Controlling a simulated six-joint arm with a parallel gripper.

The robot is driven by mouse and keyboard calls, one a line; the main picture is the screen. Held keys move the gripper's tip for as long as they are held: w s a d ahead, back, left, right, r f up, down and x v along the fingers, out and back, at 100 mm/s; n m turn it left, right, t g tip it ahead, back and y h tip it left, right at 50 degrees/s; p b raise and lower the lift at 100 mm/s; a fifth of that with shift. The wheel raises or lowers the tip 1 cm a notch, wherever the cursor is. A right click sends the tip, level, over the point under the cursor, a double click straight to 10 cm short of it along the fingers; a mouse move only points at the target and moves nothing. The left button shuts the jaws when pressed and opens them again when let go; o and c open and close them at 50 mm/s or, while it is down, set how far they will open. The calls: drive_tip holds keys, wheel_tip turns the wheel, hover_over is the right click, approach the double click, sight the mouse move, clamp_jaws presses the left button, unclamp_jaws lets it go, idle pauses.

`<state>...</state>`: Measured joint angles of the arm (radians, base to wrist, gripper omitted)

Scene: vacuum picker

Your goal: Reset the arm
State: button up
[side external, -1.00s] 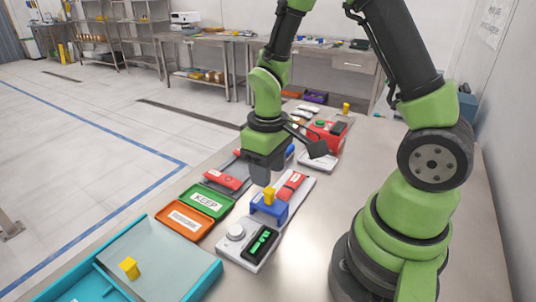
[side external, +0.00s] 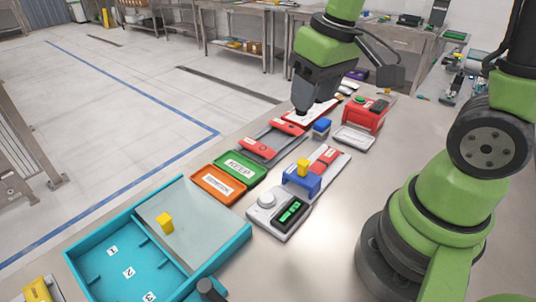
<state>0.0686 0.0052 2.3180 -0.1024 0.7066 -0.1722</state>
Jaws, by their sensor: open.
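My gripper (side external: 308,108) is dark grey and hangs from my green wrist, pointing down. It is over the far part of the bench, near a red-and-white board (side external: 318,108) and a small blue block (side external: 321,127). I see nothing held in it. The gap between its fingertips is hard to make out. A cable runs beside the wrist to a dark box-shaped part. Whether the fingertips touch anything below cannot be told.
A teal tray (side external: 222,258) with numbered slots stands front left, a yellow block (side external: 165,222) on its pale panel. Green KEEP (side external: 259,173) and orange (side external: 203,187) trays, a blue stand (side external: 300,183) and a red box (side external: 364,113) crowd the middle.

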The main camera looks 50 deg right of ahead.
drive_tip(key=s+a+r+m+t+y, duration=0.1)
drive_tip(key=s+a+r+m+t, duration=0.1)
drive_tip(key=s+r, duration=0.6)
drive_tip(key=a+t, duration=0.1)
drive_tip(key=t, duration=0.1)
drive_tip(key=shift+a+r+t+y, duration=0.3)
drive_tip(key=shift+t, duration=0.1)
